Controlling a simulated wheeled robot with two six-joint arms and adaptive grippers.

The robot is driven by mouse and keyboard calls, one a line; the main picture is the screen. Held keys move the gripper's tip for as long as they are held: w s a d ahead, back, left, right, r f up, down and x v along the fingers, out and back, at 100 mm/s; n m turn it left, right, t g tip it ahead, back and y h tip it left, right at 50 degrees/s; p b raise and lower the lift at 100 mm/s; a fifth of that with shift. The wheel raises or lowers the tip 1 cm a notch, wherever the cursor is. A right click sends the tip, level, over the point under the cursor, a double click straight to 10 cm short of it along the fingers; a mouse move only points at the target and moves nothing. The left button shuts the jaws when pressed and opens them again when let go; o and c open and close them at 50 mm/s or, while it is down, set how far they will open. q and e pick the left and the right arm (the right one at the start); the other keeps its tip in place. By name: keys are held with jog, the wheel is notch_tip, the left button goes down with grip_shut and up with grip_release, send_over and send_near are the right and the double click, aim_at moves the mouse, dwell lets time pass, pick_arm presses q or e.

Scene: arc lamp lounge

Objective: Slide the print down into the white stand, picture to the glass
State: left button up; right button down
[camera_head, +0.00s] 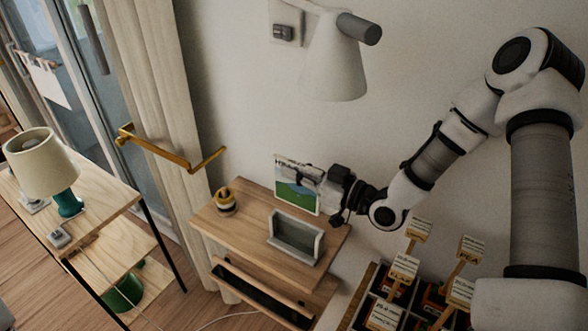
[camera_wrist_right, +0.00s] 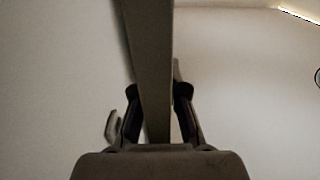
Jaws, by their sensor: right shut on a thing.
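My right gripper (camera_head: 321,184) is shut on the print's right edge. In the right wrist view the print (camera_wrist_right: 154,65) shows edge-on between the two fingers (camera_wrist_right: 158,105). The white stand (camera_head: 297,240), a shallow holder with raised ends, is on the wooden shelf, below and in front of the print in the head view. The print appears clear of the stand. My left gripper is out of view.
A white lamp shade (camera_head: 334,70) hangs above. A crate of labelled sticks (camera_head: 405,267) stands at lower right. A table lamp (camera_head: 42,162) is far left.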

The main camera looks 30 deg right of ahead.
aim_at(294, 192)
jog(key=f+b, duration=0.3)
jog(key=f, duration=0.1)
jog(key=shift+a+f, duration=0.15)
jog(key=shift+a, duration=0.05)
jog(key=shift+d+f+b, duration=0.1)
jog(key=shift+f+b, duration=0.3)
jog(key=shift+b, duration=0.15)
jog(key=shift+s+r, duration=0.1)
dwell(0.8)
jog(key=shift+f+b, duration=0.2)
jog(key=shift+b, duration=0.1)
jog(key=shift+f+b, duration=0.3)
jog(key=shift+f, duration=0.05)
notch_tip(294, 192, down, 8)
jog(key=b, duration=0.7)
dwell(2.1)
jog(key=c, duration=1.1)
grip_release()
jog(key=shift+r, duration=0.1)
jog(key=shift+c, duration=0.2)
